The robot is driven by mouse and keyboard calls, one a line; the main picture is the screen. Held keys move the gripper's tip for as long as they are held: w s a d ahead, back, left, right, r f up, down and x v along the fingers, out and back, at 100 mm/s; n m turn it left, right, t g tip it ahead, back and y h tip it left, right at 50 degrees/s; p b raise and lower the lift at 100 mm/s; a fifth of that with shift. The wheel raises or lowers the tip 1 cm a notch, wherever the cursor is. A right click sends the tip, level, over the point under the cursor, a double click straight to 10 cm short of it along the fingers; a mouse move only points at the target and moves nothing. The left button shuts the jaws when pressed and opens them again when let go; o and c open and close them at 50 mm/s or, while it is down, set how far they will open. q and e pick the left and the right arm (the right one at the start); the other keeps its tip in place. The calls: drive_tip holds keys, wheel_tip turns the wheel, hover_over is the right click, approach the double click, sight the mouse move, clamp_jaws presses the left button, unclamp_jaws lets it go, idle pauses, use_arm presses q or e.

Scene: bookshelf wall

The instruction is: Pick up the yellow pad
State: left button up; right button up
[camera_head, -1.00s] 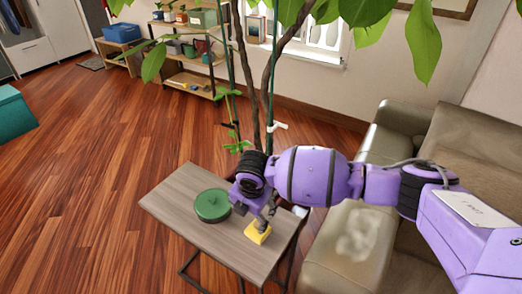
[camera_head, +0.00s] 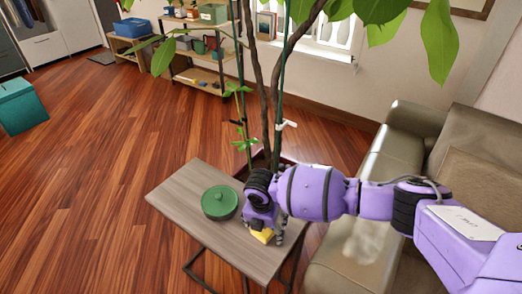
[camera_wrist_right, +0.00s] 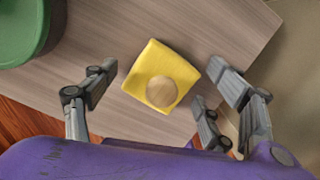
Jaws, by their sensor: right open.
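The yellow pad (camera_head: 262,236) is a small square block with a round tan patch on top. It lies on the grey wooden side table (camera_head: 187,187), near its right edge. My right gripper (camera_head: 264,232) is over the pad and partly hides it in the head view. In the right wrist view the pad (camera_wrist_right: 161,77) lies between the spread fingers of my right gripper (camera_wrist_right: 158,92), with a gap on both sides. The gripper is open and empty. My left gripper is not in view.
A round green lidded pot (camera_head: 219,202) stands on the table, left of the gripper. A beige sofa (camera_head: 366,230) is close on the right. A tall plant (camera_head: 265,100) rises behind the table. Open wooden floor (camera_head: 100,150) lies to the left.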

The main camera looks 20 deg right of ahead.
drive_tip(key=c, duration=1.1)
drive_tip(key=shift+r, duration=0.1)
drive_tip(key=shift+w+r, duration=0.1)
drive_tip(key=shift+r, duration=0.45)
drive_tip(key=s+a+r+p, duration=0.1)
drive_tip(key=s+a+r, duration=0.1)
drive_tip(key=s+r, duration=0.3)
wheel_tip(320, 180, up, 4)
drive_tip(key=shift+f+p, duration=0.2)
drive_tip(key=shift+p, duration=0.15)
drive_tip(key=s+a+r, duration=0.1)
drive_tip(key=s, duration=0.1)
drive_tip(key=s+a+r, duration=0.1)
drive_tip(key=s, duration=0.2)
drive_tip(key=s+a+r, duration=0.1)
drive_tip(key=s, duration=0.2)
drive_tip(key=shift+s+a+r+p, duration=0.1)
drive_tip(key=shift+p, duration=0.2)
drive_tip(key=shift+c, duration=0.2)
